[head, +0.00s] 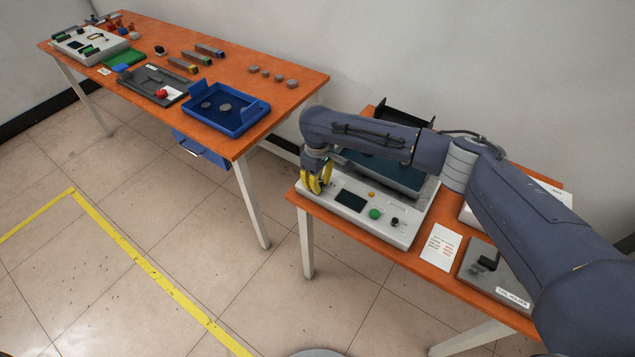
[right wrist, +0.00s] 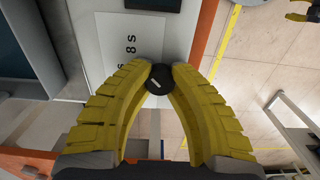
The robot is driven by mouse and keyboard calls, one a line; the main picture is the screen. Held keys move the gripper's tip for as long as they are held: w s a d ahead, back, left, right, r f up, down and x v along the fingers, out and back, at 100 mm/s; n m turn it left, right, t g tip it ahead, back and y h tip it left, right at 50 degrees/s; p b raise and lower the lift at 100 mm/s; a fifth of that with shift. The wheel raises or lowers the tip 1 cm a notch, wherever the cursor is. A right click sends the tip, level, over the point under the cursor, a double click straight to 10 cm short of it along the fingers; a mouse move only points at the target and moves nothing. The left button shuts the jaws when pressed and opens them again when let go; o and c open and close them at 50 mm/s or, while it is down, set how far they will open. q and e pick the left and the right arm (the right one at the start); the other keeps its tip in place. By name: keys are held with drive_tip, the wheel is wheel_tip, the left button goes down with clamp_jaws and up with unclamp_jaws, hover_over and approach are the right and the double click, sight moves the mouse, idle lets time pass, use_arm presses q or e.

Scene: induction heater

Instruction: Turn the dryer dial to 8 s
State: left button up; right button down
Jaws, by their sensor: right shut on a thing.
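The dryer (head: 408,236) is a light grey box with a sloped front panel on the right-hand orange table. My right gripper (head: 316,190) is lowered over the left end of that panel. In the right wrist view its yellow fingers are shut on the small round black dial (right wrist: 159,78), one on each side. The dial has a short white mark, slanted in this view. The printed label "8 s" (right wrist: 127,45) is close by, with part of another label beside it. The fingers hide the dial in the head view. A yellow and dark piece at the wrist view's upper right corner may be my left gripper (right wrist: 299,16).
The panel also has a dark display (head: 351,200), an orange button (head: 371,194), a green button (head: 375,214) and a black knob (head: 394,221). A blue tray (head: 262,112) is on the other table.

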drive_tip(key=c, duration=1.1)
unclamp_jaws()
drive_tip(key=shift+o, duration=0.2)
drive_tip(key=shift+r, duration=0.15)
wheel_tip(320, 180, up, 12)
